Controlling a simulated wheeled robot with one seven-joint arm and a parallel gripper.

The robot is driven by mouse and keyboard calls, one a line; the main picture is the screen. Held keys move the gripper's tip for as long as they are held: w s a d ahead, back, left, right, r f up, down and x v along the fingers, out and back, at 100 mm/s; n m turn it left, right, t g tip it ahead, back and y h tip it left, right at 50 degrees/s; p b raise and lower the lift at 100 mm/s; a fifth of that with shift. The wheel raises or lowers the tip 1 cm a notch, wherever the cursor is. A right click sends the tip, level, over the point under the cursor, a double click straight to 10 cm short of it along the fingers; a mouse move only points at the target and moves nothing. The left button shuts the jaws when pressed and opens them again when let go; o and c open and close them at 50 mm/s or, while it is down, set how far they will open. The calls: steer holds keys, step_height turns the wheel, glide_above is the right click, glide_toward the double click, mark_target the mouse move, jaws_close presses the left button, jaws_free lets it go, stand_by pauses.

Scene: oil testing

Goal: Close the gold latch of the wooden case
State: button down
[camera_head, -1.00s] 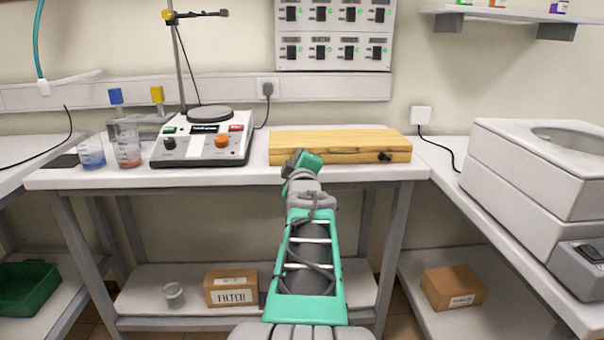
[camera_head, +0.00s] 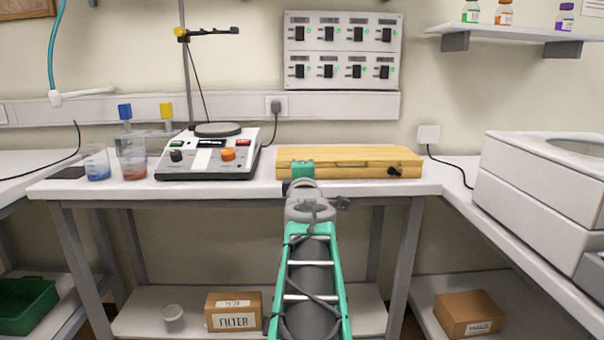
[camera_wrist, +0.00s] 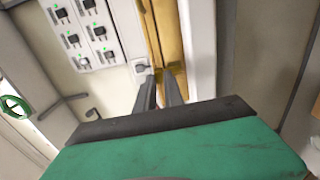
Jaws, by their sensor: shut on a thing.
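The wooden case (camera_head: 350,160) lies flat on the middle table, its lid down. It also shows in the wrist view as a tan strip (camera_wrist: 168,35). A small black fitting (camera_head: 394,172) is on its right front. My gripper (camera_wrist: 157,77) is at the left part of the case's front, its two fingers on a small part there that I cannot make out. In the head view my wrist (camera_head: 302,172) covers that spot. The gold latch cannot be picked out in either view.
Left of the case stands a hotplate stirrer (camera_head: 207,155) with a stand and cable, then beakers (camera_head: 132,160). A large white machine (camera_head: 535,185) is on the right table. A switch panel (camera_head: 342,52) hangs on the wall behind. The tabletop right of the case is clear.

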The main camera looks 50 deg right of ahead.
steer(key=c, duration=1.4)
jaws_free()
steer(key=shift+c, duration=0.2)
steer(key=p+v, duration=0.1)
steer(key=v, duration=0.6)
steer(key=shift+s+a, duration=0.2)
steer(key=shift+a, duration=0.15)
steer(key=shift+r, duration=0.1)
